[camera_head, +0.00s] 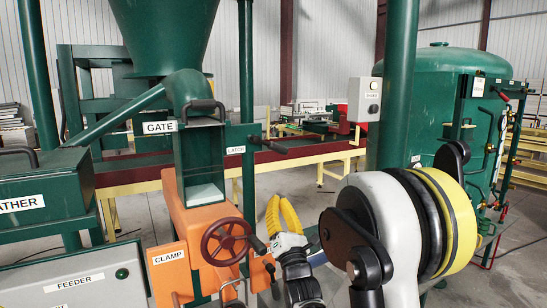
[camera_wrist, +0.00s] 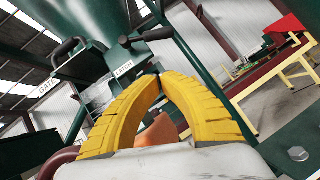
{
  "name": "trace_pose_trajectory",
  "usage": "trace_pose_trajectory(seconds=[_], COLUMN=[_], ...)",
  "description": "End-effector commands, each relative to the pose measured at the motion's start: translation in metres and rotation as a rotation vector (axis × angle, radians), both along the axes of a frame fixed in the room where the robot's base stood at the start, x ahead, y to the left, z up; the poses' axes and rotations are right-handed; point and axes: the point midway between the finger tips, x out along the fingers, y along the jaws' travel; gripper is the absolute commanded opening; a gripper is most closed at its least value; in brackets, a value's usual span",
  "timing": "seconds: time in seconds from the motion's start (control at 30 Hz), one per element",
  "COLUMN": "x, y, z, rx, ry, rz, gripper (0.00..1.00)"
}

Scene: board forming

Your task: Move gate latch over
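The gate latch (camera_head: 268,145) is a dark bar with a round-ended handle, right of the white LATCH label on the green gate frame. In the wrist view the latch handle (camera_wrist: 147,37) shows above the fingertips, pointing right. The gate (camera_head: 204,108) has a black handle on top of the green chute; its handle also shows in the wrist view (camera_wrist: 68,47) at upper left. My gripper (camera_head: 279,205) has yellow ribbed fingers pointing up, below the latch in the head view. In the wrist view the fingertips (camera_wrist: 159,80) meet with nothing visible between them, apart from the latch.
An orange clamp body with a dark red handwheel (camera_head: 226,241) stands left of my gripper. A green post (camera_head: 398,80) rises on the right, with a grey switch box (camera_head: 364,98) beside it. A feeder cabinet (camera_head: 80,285) is at lower left.

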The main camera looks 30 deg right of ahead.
Motion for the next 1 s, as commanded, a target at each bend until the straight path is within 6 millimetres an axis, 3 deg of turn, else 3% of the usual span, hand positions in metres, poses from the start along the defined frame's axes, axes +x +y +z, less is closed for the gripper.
trace_pose_trajectory(seconds=[0.5,0.73,1.0], x=[0.094,0.1,0.102], y=[-0.023,-0.036,-0.04], z=[0.057,0.085,0.092], rx=[0.002,0.001,0.001], ry=[0.0,0.0,0.001], rz=[0.001,0.0,0.001], gripper=[0.0,0.0,0.0])
